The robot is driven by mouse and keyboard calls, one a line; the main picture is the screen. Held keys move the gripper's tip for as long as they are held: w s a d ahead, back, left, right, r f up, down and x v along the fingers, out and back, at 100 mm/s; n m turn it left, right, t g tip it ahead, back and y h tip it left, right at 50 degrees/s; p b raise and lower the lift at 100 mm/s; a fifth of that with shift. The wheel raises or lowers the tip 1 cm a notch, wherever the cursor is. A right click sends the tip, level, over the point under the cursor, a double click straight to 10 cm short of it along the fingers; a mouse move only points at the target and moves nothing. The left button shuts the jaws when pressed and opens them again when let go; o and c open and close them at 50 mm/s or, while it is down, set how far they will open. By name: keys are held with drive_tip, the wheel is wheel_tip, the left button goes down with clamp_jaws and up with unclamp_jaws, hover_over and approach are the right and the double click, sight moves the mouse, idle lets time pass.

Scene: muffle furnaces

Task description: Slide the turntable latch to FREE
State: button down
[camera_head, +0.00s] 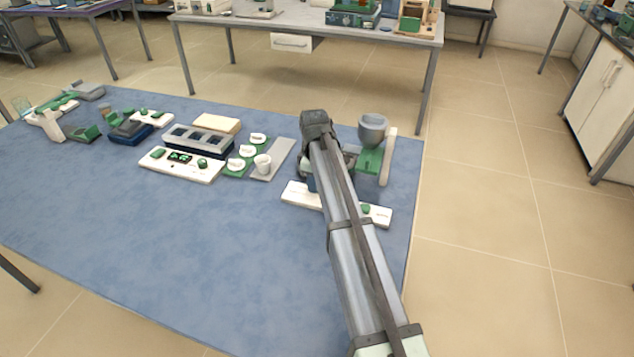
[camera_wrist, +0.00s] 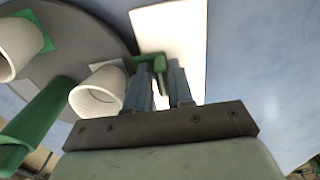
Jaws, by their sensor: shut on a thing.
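In the wrist view, the green latch (camera_wrist: 160,64) stands on a white base plate (camera_wrist: 180,32). My gripper (camera_wrist: 157,67) has its two blue-grey fingers on either side of the latch's upright tab, shut on it. The grey round turntable (camera_wrist: 88,50) lies at the upper left and carries white cups (camera_wrist: 98,92). One cup is close to the left finger; I cannot tell if they touch. In the head view, my arm covers most of the turntable and the latch. The white base plate shows there on both sides of my arm (camera_head: 376,214). No latch marking is readable.
A green post (camera_wrist: 35,120) stands on the left in the wrist view. In the head view, a grey bowl (camera_head: 373,128) on a green stand is just right of my arm. The blue table's front is clear.

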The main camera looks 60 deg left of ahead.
drive_tip(key=shift+s+d+f, duration=0.15)
drive_tip(key=shift+d+f, duration=0.15)
drive_tip(key=shift+f, duration=0.25)
drive_tip(key=shift+s+d, duration=0.55)
drive_tip(key=c, duration=1.4)
unclamp_jaws()
drive_tip(key=shift+o, duration=0.2)
drive_tip(key=shift+w+a+r, duration=0.1)
drive_tip(key=shift+a+r, duration=0.15)
drive_tip(key=shift+r, duration=3.35)
